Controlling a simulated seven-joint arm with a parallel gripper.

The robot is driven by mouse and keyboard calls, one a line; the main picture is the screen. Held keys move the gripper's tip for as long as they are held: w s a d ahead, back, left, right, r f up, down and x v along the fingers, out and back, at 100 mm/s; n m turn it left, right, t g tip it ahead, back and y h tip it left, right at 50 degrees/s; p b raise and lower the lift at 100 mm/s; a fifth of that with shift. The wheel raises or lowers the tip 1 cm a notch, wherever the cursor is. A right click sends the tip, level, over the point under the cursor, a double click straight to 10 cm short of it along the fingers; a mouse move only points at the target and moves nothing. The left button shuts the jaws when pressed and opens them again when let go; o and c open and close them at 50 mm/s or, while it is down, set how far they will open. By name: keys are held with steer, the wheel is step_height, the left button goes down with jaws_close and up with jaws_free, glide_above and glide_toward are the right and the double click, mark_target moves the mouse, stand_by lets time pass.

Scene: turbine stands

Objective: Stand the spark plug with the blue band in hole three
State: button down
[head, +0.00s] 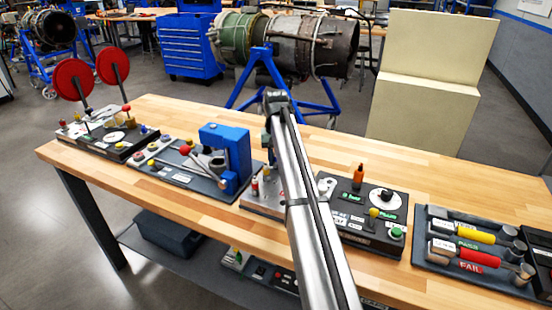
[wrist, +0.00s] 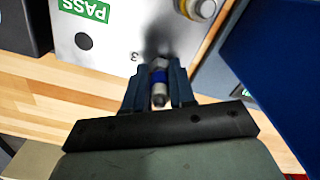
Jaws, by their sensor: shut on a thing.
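The spark plug with the blue band (wrist: 160,76) is between the fingers of my gripper (wrist: 158,88) in the wrist view. My gripper is shut on it, over the near edge of a pale metal plate (wrist: 115,30). A printed 3 (wrist: 133,57) shows on the plate just left of the plug. A dark blur lies beyond the plug's far end; hole three is not clear there, and I cannot tell whether the plug enters it. An open dark hole (wrist: 84,41) lies farther left. In the head view my arm hides the gripper and the plug; part of the plate (head: 258,205) shows.
A yellow-banded plug (wrist: 201,8) stands on the plate near my gripper. A green PASS label (wrist: 85,9) is on the plate. A blue press-like block (head: 226,150) stands left of the plate, and a dark control box (head: 350,230) right of it. Bare wooden bench (head: 340,160) lies behind.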

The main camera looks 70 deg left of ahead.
steer(key=shift+d+f, duration=0.1)
steer(key=shift+f, duration=0.5)
steer(key=c, duration=0.7)
jaws_free()
steer(key=shift+r, duration=0.1)
steer(key=shift+r, duration=0.15)
steer(key=shift+r, duration=3.5)
steer(key=shift+w, duration=0.1)
